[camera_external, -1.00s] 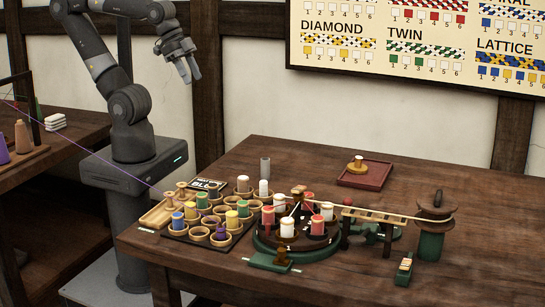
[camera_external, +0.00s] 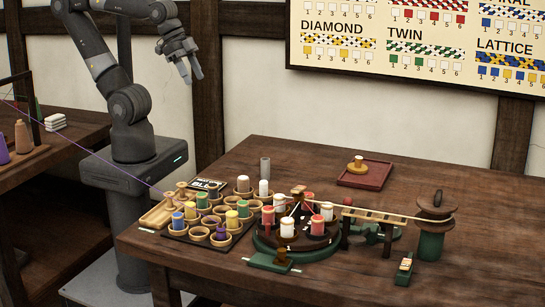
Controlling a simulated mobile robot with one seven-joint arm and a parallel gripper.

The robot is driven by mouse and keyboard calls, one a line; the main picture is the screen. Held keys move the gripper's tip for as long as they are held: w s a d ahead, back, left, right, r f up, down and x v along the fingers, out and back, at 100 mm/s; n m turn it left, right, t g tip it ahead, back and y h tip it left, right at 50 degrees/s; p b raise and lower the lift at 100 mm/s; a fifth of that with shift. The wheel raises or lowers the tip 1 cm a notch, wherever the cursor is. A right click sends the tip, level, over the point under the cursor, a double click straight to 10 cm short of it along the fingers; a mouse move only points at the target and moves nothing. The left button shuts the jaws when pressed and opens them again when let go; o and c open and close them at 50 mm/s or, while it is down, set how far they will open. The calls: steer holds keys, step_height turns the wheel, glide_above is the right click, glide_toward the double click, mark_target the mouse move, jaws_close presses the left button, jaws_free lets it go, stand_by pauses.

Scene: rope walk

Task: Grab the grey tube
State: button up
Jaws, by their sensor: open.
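The grey tube (camera_external: 265,167) stands upright on the wooden table (camera_external: 400,180), near its back edge, just behind the group of thread spools. It is small and looks plain grey. My gripper (camera_external: 192,74) is raised well above the table, up and to the left of the tube. Its two fingers are apart and point down. Nothing is between them, and it is far from touching the tube.
A spool tray (camera_external: 172,236) with several coloured spools and a white-topped spool (camera_external: 264,187) stand in front of the tube. A green-based braiding turntable (camera_external: 262,243) is further forward. A red tray (camera_external: 385,172) lies to the right, with bare table between.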

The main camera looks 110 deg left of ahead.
steer(key=w+a+f+m+g, duration=0.1)
steer(key=w+f+g, duration=0.15)
steer(key=w, duration=0.35)
steer(key=w+a+f+m+g, duration=0.1)
steer(key=w+f, duration=0.2)
steer(key=w, duration=0.3)
steer(key=m+g, duration=0.2)
glide_above(265, 158)
step_height(265, 158, down, 11)
steer(key=shift+s+r, duration=0.15)
steer(key=shift+r, duration=0.05)
steer(key=shift+w+f, duration=0.25)
steer(key=shift+f, duration=0.45)
steer(key=f, duration=1)
steer(key=shift+d+f, duration=0.15)
steer(key=shift+d, duration=0.05)
steer(key=shift+c, duration=0.5)
steer(key=c, duration=0.9)
